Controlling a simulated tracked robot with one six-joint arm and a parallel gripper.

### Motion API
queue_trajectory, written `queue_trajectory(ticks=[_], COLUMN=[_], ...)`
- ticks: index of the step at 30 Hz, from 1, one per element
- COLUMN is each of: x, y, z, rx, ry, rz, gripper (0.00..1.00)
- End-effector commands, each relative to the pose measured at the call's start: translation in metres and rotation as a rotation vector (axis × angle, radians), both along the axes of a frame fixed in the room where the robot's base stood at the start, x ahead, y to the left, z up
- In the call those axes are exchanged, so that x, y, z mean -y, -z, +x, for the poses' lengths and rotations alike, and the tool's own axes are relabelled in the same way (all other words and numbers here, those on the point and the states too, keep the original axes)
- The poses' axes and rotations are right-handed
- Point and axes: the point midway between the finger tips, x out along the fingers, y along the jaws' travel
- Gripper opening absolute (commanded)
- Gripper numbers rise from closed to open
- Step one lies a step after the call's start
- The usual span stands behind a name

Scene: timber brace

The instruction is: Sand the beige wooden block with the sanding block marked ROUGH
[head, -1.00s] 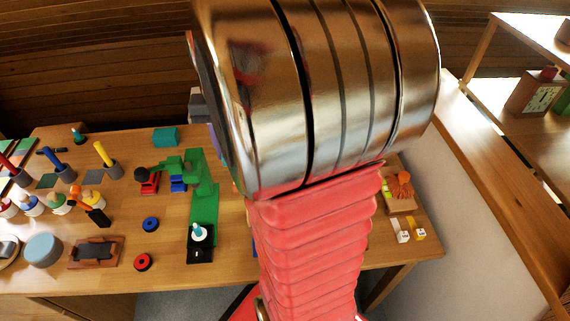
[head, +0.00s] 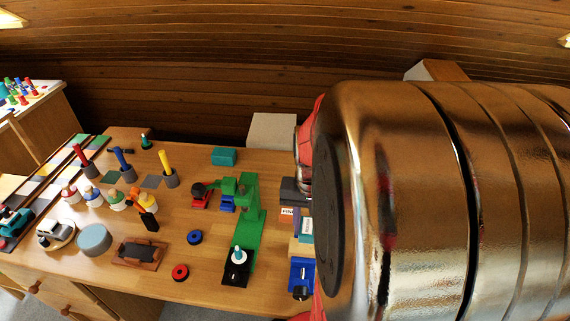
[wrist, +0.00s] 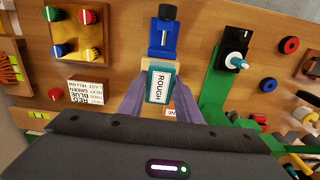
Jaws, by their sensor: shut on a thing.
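My gripper (wrist: 158,105) is shut on the sanding block marked ROUGH (wrist: 161,84), a teal-edged block with a white label, held between its two grey-purple fingers. The beige wooden block (wrist: 150,63) shows just beyond the ROUGH block, against the blue vise (wrist: 163,38). The ROUGH block covers part of it, and I cannot tell whether they touch. In the head view the beige block (head: 299,247) lies behind the blue vise (head: 301,272), partly hidden by my arm. A white-labelled block there (head: 306,226) looks like the ROUGH one. My gripper's fingers are hidden in that view.
A block labelled FINE (head: 288,212) lies behind the beige block. A panel of coloured knobs (wrist: 76,32) lies left in the wrist view. Bare table shows around the rings.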

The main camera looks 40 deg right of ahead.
Motion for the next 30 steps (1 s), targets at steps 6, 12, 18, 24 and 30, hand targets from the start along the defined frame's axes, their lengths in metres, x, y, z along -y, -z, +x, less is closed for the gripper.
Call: queue_trajectory(ticks=[6, 12, 18, 24, 30], x=[0.000, 0.000, 0.000, 0.000, 0.000], y=[0.014, 0.030, 0.047, 0.056, 0.058], z=[-0.001, 0.000, 0.000, 0.000, 0.000], rx=[-0.003, -0.002, -0.003, -0.001, -0.001], ry=[0.000, 0.000, 0.000, 0.000, 0.000], rz=[0.002, 0.002, 0.002, 0.002, 0.001], gripper=[0.13, 0.13, 0.13, 0.13, 0.13])
